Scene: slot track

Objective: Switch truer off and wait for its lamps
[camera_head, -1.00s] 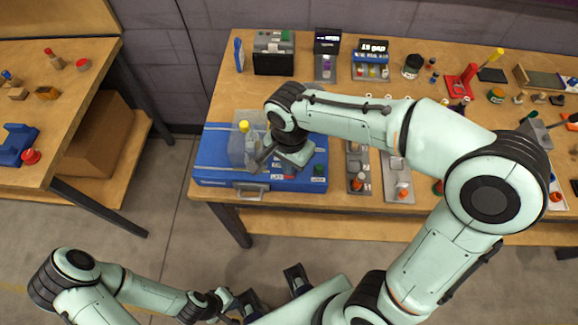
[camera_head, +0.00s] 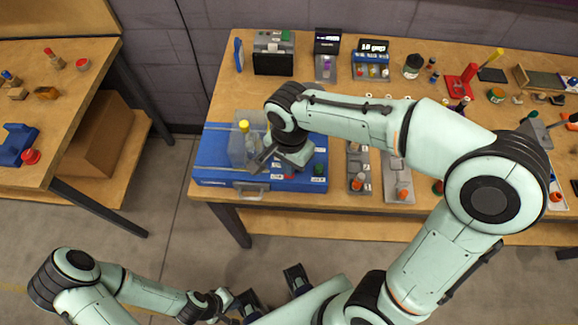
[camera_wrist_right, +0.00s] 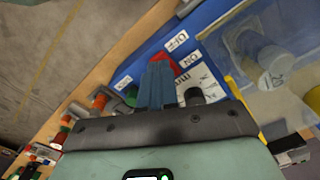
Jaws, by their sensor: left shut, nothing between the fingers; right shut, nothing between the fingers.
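The truer appears to be the blue machine (camera_head: 215,160) at the table's front left, with a clear box-like guard (camera_head: 237,150) and a yellow-topped part inside. My right gripper (camera_wrist_right: 158,85) is shut and empty, low over the machine's front right. In the right wrist view its fingertips are at a red part (camera_wrist_right: 182,64) beside white labels (camera_wrist_right: 176,41), one reading OFF; whether they touch cannot be told. A green part (camera_head: 319,169) is at the machine's right end. I cannot make out whether any lamp is lit. My left gripper (camera_head: 242,306) is shut and empty, low over the floor.
A grey tray (camera_head: 397,184) with orange-topped pieces lies right of the machine. A black-and-grey device (camera_head: 273,60) and small display units (camera_head: 372,58) stand behind. A second table (camera_head: 75,105) is at the left, with open floor between.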

